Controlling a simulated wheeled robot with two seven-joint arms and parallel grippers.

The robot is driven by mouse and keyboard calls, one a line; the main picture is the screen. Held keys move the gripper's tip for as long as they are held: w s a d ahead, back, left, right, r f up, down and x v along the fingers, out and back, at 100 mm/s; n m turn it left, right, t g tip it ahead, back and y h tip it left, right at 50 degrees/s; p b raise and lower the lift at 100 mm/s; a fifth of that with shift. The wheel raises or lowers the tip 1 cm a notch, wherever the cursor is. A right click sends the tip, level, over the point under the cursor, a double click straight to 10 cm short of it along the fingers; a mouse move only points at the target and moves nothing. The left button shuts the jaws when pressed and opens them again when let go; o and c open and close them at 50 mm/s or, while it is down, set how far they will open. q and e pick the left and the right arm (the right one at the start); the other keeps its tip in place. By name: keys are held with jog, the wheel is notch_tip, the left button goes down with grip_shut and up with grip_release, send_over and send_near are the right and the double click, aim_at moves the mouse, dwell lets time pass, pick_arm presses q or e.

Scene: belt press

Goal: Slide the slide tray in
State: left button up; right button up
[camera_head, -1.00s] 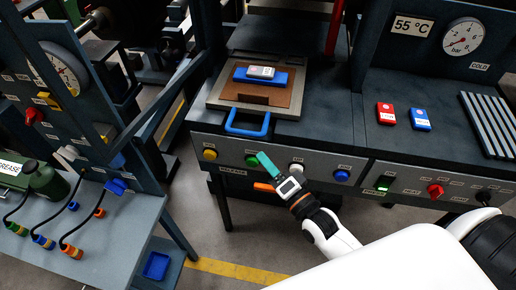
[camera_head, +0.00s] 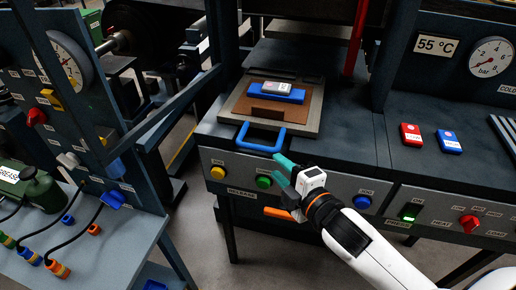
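The slide tray (camera_head: 235,111) is a grey plate with a blue loop handle (camera_head: 255,148) at its front edge. It lies on the dark press bench, in front of the press opening. A brown plate (camera_head: 297,113) on the tray carries a blue block (camera_head: 263,97) with a small grey labelled piece (camera_head: 283,88) on top. My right gripper (camera_head: 281,171) has teal fingers, apart and with nothing between them. It is just in front of the handle's right end; I cannot tell whether it touches. My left gripper is out of view.
Below the tray, the front panel has a yellow button (camera_head: 217,173), a green button (camera_head: 264,182) and a blue button (camera_head: 362,202). An orange lever (camera_head: 290,213) sits under it. A red post (camera_head: 356,38) stands right of the tray. Red (camera_head: 411,134) and blue blocks (camera_head: 449,141) lie on the bench.

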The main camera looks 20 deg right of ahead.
aim_at(260, 150)
jog(key=p+x, duration=0.1)
jog(key=x, duration=0.9)
jog(key=shift+w+a, duration=0.15)
grip_shut()
